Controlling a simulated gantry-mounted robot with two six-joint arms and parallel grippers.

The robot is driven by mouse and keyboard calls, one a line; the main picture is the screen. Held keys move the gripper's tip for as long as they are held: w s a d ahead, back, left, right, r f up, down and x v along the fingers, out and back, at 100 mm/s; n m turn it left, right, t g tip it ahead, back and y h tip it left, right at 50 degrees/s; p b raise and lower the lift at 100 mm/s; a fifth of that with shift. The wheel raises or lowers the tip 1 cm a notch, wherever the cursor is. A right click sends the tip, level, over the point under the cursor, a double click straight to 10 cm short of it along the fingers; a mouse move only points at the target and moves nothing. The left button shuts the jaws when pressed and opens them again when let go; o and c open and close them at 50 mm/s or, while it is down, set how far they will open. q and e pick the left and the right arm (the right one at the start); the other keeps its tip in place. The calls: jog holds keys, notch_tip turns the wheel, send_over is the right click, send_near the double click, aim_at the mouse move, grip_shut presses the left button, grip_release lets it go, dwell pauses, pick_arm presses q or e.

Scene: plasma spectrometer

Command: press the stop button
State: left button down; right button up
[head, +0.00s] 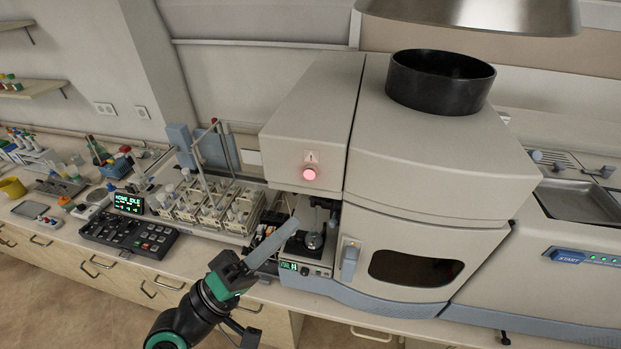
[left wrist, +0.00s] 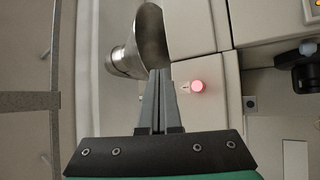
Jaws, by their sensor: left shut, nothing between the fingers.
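The stop button is a round, glowing red button (head: 310,173) on the beige front of the spectrometer (head: 305,135), just below a small warning-triangle label. It also shows in the left wrist view as a lit red-pink disc (left wrist: 197,87), just right of the fingertips. My left gripper (head: 290,228) is shut and empty, its long grey fingers pressed together and pointing up and right. In the head view its fingertips are below the button, with a visible gap. The fingertips also show in the left wrist view (left wrist: 158,73). My right gripper is in neither view.
A blue START button (head: 568,257) is on the unit at the right. Sample racks (head: 205,207) with upright posts and a black control panel (head: 130,234) stand on the bench to the left. A metal hood (head: 470,12) hangs above.

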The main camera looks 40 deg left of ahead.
pick_arm(q)
jog(key=shift+s+a+f, duration=0.1)
jog(key=shift+a+f, duration=0.1)
jog(key=shift+a, duration=0.1)
jog(key=b, duration=0.2)
send_near(310, 174)
jog(key=w+d+r, duration=0.3)
jog(key=w, duration=0.1)
jog(key=shift+w+a+r, duration=0.15)
jog(key=shift+w+a, duration=0.1)
jog(key=shift+w, duration=0.1)
dwell(1.7)
jog(key=shift+w+a+b, duration=0.2)
jog(key=shift+w+b, duration=0.05)
jog(key=shift+b, duration=0.05)
